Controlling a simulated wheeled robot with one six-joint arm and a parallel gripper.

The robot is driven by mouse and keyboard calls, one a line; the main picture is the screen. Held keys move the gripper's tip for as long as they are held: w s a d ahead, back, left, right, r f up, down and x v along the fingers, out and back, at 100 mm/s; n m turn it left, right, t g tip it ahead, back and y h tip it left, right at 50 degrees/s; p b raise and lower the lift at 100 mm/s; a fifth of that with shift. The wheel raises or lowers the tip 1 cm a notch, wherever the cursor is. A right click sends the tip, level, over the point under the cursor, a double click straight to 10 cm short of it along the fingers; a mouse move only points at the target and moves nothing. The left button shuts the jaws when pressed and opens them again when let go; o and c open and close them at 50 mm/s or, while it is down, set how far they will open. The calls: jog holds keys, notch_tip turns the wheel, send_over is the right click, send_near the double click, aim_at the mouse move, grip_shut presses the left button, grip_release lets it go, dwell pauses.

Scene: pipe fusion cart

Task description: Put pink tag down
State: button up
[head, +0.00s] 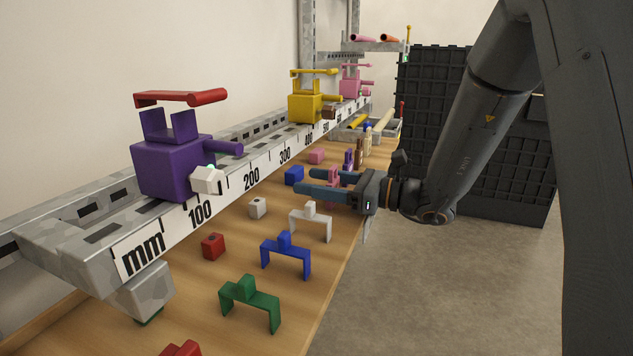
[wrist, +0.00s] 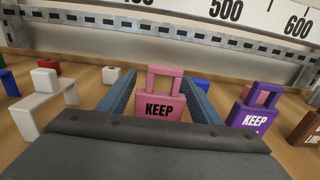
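The pink tag (wrist: 158,109), marked KEEP and with a square loop handle on top, stands upright between my fingers in the wrist view. Its lower edge is hidden by my gripper body. My gripper (wrist: 159,80) is open, with a narrow gap on each side of the tag. In the head view my gripper (head: 304,183) reaches left over the bench, low above the wood, and pink parts of the tag show around its fingers. Whether the tag's base touches the bench cannot be seen.
A purple tag (wrist: 252,118) stands close to the right in the wrist view. A white bracket (wrist: 44,103) is on the left. Blue (head: 287,257) and green (head: 250,302) brackets stand nearer on the bench. The ruler rail (head: 235,185) with purple and yellow clamps runs behind.

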jog(key=shift+r, duration=0.15)
jog(key=shift+d, duration=0.3)
jog(key=p+v, duration=0.1)
jog(key=v, duration=1)
jog(key=shift+s+d+p, duration=0.15)
jog(key=shift+d+p, duration=0.05)
jog(key=shift+p, duration=0.2)
